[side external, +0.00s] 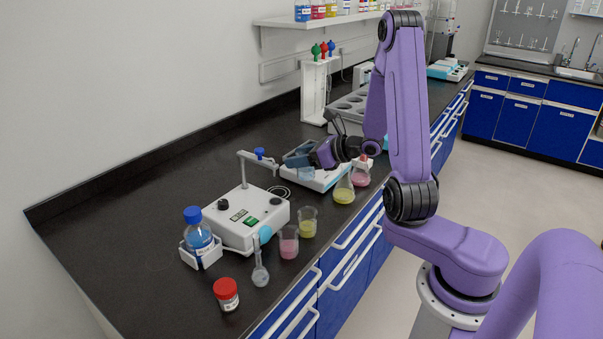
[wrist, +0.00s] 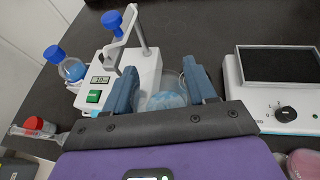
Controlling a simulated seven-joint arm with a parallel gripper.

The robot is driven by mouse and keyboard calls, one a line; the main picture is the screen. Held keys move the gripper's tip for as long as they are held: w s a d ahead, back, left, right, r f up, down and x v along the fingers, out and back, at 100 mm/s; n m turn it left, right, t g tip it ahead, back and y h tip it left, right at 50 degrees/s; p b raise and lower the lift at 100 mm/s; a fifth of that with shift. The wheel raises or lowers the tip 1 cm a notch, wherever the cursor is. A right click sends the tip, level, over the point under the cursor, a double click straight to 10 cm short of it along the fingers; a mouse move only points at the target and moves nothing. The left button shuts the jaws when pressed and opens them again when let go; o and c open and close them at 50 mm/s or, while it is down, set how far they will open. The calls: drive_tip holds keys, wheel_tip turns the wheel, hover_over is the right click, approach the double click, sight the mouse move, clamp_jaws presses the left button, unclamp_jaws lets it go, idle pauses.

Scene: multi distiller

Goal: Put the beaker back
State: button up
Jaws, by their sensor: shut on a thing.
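My gripper (side external: 302,163) is shut on a clear beaker (wrist: 165,98) with light blue liquid, seen between the two blue-grey fingers in the wrist view. In the side view the beaker (side external: 305,173) is small and partly hidden by the fingers, near the white device with a dark panel (side external: 325,181). I cannot tell whether its base touches anything. That device also shows at the right of the wrist view (wrist: 279,106).
A pink beaker (side external: 289,243), a yellow beaker (side external: 308,223), a volumetric flask (side external: 260,270), a red-capped jar (side external: 226,294) and a blue-capped bottle (side external: 198,236) stand around the stirrer. Yellow (side external: 344,193) and pink (side external: 360,177) flasks stand near the bench front. The back-left bench is clear.

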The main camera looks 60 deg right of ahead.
sight(311, 168)
drive_tip(key=shift+s+d, duration=0.1)
drive_tip(key=shift+s, duration=0.45)
drive_tip(key=s, duration=0.7)
drive_tip(key=shift+s, duration=0.35)
drive_tip(key=s+a, duration=0.3)
drive_tip(key=s, duration=0.6)
drive_tip(key=w+d+f, duration=0.1)
drive_tip(key=w+f, duration=0.2)
drive_tip(key=w, duration=0.1)
drive_tip(key=w+d+f, duration=0.2)
drive_tip(key=w+f, duration=0.1)
drive_tip(key=w, duration=0.1)
drive_tip(key=w+d+f, duration=0.2)
drive_tip(key=w+f, duration=0.1)
drive_tip(key=w, duration=0.1)
drive_tip(key=shift+w+d+f, duration=0.1)
drive_tip(key=shift+w+f, duration=0.1)
drive_tip(key=shift+f, duration=1.8)
drive_tip(key=shift+f, duration=0.1)
drive_tip(key=o, duration=1.2)
